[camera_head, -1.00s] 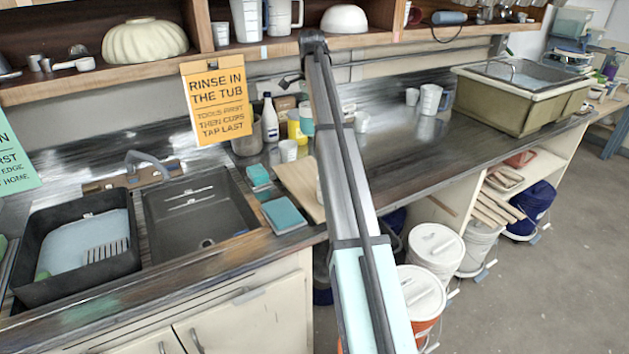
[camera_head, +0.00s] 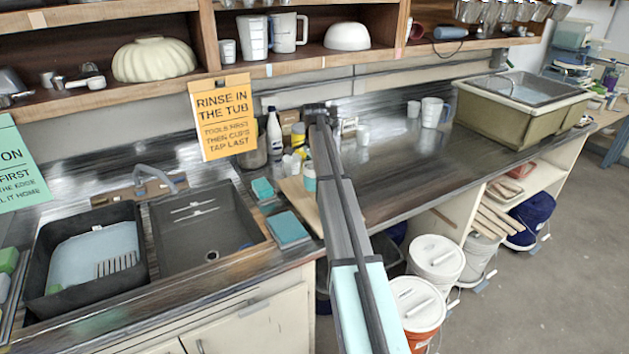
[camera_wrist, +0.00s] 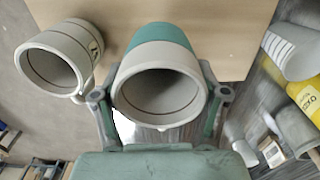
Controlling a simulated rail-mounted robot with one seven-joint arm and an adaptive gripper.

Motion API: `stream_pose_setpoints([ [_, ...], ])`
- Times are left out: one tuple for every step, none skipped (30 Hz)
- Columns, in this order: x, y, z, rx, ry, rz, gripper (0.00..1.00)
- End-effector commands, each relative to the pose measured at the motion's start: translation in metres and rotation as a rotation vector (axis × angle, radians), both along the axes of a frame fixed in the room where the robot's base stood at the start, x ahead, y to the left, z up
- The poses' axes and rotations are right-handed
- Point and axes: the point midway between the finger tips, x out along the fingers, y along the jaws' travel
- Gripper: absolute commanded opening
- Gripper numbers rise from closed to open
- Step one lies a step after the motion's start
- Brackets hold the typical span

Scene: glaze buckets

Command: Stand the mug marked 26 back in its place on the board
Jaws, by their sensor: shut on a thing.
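A cream mug with a teal lower band (camera_wrist: 160,85) is between the fingers of my gripper (camera_wrist: 160,110), its open mouth towards the wrist camera. My gripper is shut on it. The mug appears upright; I see no number on it. In the head view this mug (camera_head: 309,178) shows beside my arm, over the right part of the wooden board (camera_head: 296,196). I cannot tell whether it touches the board (camera_wrist: 225,30). A second cream mug (camera_wrist: 60,60) with dark lines stands left of it in the wrist view, with a partly visible, unreadable black mark. My arm hides my gripper in the head view.
Yellow (camera_wrist: 308,97) and white containers crowd the counter right of the board in the wrist view. The sink (camera_head: 205,230) and teal sponges (camera_head: 288,230) lie left of the board. An orange sign (camera_head: 222,115) hangs above. The counter farther right is partly clear.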

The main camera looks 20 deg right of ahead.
Motion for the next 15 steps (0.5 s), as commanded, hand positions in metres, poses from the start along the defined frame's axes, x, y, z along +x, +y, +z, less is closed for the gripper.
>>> stream_pose_setpoints([
  [0.0,0.0,-0.002,0.0,0.0,0.0,0.24],
  [0.0,0.0,-0.004,0.0,0.0,0.0,0.24],
  [-0.001,0.0,-0.009,0.0,0.001,0.0,0.24],
  [-0.001,0.0,-0.012,0.001,0.001,0.0,0.24],
  [-0.001,0.0,-0.016,0.001,0.002,0.0,0.24],
  [-0.001,0.0,-0.021,0.001,0.002,0.0,0.24],
  [-0.001,0.0,-0.026,0.001,0.002,0.0,0.24],
  [-0.001,0.0,-0.03,0.001,0.002,0.0,0.24],
  [-0.001,0.0,-0.035,0.001,0.002,0.0,0.24],
  [-0.001,0.0,-0.038,0.001,0.002,0.0,0.24],
  [-0.001,0.0,-0.039,0.0,0.001,0.0,0.24],
  [0.0,0.0,-0.041,0.0,0.0,0.0,0.24],
  [0.0,0.0,-0.042,0.0,0.0,0.0,0.24],
  [0.0,0.0,-0.042,0.0,-0.001,0.0,0.24],
  [0.0,0.0,-0.042,0.0,-0.001,0.0,0.24],
])
